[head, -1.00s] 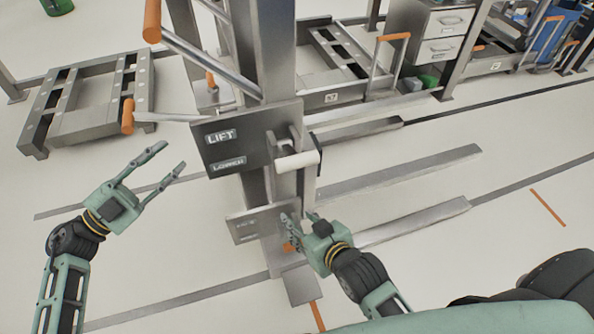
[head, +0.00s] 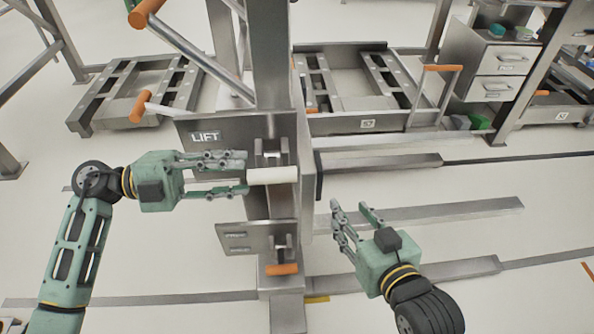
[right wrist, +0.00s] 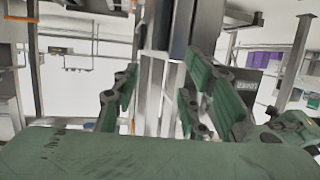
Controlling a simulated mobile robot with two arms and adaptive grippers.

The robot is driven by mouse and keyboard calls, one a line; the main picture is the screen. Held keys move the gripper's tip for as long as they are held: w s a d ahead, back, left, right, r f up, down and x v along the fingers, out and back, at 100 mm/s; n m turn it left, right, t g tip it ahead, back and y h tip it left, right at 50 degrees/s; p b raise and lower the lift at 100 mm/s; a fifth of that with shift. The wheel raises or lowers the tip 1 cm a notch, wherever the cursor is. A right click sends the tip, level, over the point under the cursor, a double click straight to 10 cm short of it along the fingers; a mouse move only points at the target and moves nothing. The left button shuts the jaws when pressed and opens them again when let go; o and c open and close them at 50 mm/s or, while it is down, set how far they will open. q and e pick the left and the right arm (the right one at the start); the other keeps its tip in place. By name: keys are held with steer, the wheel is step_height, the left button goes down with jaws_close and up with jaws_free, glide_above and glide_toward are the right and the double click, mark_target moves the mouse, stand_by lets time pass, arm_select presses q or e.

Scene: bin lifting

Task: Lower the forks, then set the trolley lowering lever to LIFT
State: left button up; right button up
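The trolley's upper panel (head: 205,136) reads LIFT; its lower label is hidden behind my left gripper in the head view. A white cylindrical lever handle (head: 275,175) sticks out beside that panel. My left gripper (head: 246,174) is open, its fingertips at the handle's left end; whether they touch it I cannot tell. A lower panel (head: 245,240) with small unreadable labels has an orange-ended lever (head: 282,269). My right gripper (head: 350,208) is open and empty, right of the column and apart from both levers. The forks (head: 430,213) run low along the floor to the right.
The steel column (head: 272,60) rises in the middle. An orange-gripped bar (head: 146,12) slants above the upper panel. Pallet-like frames with orange handles stand behind, left (head: 135,95) and right (head: 365,90). A drawer cabinet (head: 495,70) is at the back right. Open floor lies in front.

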mark_target(271, 169)
arm_select(q)
steer(key=d+b, duration=0.1)
steer(key=d, duration=0.5)
steer(key=shift+d, duration=0.65)
arm_select(e)
steer(key=r+t, duration=0.1)
steer(key=w+a+r+t, duration=0.1)
steer(key=r, duration=0.1)
steer(key=r+t+y, duration=0.1)
steer(key=r, duration=0.1)
steer(key=shift+w+a+r, duration=0.15)
steer(key=shift+a+r, duration=0.05)
steer(key=shift+a, duration=0.05)
arm_select(q)
steer(key=shift+c, duration=0.4)
jaws_close()
